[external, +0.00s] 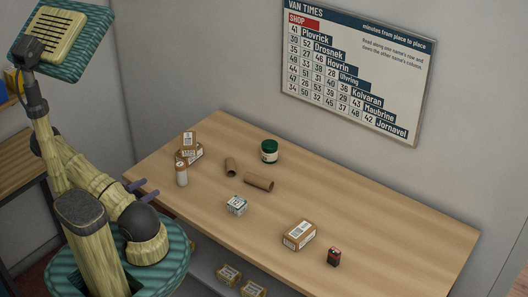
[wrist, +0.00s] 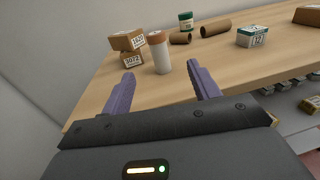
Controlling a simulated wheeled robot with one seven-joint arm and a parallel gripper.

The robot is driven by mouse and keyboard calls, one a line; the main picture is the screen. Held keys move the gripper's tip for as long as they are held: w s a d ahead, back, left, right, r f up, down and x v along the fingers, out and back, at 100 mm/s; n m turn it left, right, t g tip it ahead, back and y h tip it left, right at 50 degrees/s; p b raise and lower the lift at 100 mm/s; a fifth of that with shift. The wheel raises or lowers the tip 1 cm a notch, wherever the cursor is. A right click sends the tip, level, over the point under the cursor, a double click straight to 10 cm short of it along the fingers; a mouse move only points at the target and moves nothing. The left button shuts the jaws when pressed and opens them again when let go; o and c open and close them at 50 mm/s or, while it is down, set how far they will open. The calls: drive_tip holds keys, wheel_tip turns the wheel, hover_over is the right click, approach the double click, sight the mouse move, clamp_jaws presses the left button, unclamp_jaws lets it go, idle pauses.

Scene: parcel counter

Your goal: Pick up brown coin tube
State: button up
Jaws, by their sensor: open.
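Two plain brown tubes lie on the counter: a shorter one (external: 230,166) and a longer one (external: 258,183). In the wrist view the shorter tube (wrist: 180,38) and the longer tube (wrist: 216,27) are beyond the right finger. A white cylinder with a brownish top (external: 181,175) stands upright nearer to me. I cannot tell for certain which is the coin tube. My gripper (external: 143,190), with purple fingers, is open and empty at the counter's left front edge. In the wrist view the white cylinder (wrist: 160,56) shows between and beyond my fingertips (wrist: 160,72).
Two stacked cartons (external: 189,147) stand behind the white cylinder. A green jar (external: 269,151) is at the back, a small white-and-teal box (external: 237,205) in front. A carton (external: 299,235) and a dark red-topped battery-like item (external: 334,257) are to the right. The counter's right end (external: 420,240) is clear.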

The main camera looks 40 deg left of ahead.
sight(178, 170)
idle(0.3)
drive_tip(key=w+p, duration=0.1)
drive_tip(key=w, duration=0.3)
drive_tip(key=w+d+p, duration=0.1)
drive_tip(key=w, duration=0.3)
drive_tip(key=w+p, duration=0.1)
drive_tip(key=w, duration=0.3)
drive_tip(key=shift+d, duration=0.3)
drive_tip(key=shift+w, duration=0.1)
drive_tip(key=shift+w+r+p, duration=0.2)
drive_tip(key=shift+w+p, duration=0.05)
drive_tip(key=shift+p, duration=0.15)
drive_tip(key=w+p, duration=0.1)
drive_tip(key=w, duration=0.1)
drive_tip(key=w+p, duration=0.1)
drive_tip(key=w, duration=0.1)
drive_tip(key=shift+w+d+r, duration=0.15)
drive_tip(key=shift+w+d, duration=0.05)
drive_tip(key=shift+w, duration=0.15)
drive_tip(key=shift+c, duration=0.2)
drive_tip(key=c, duration=1.1)
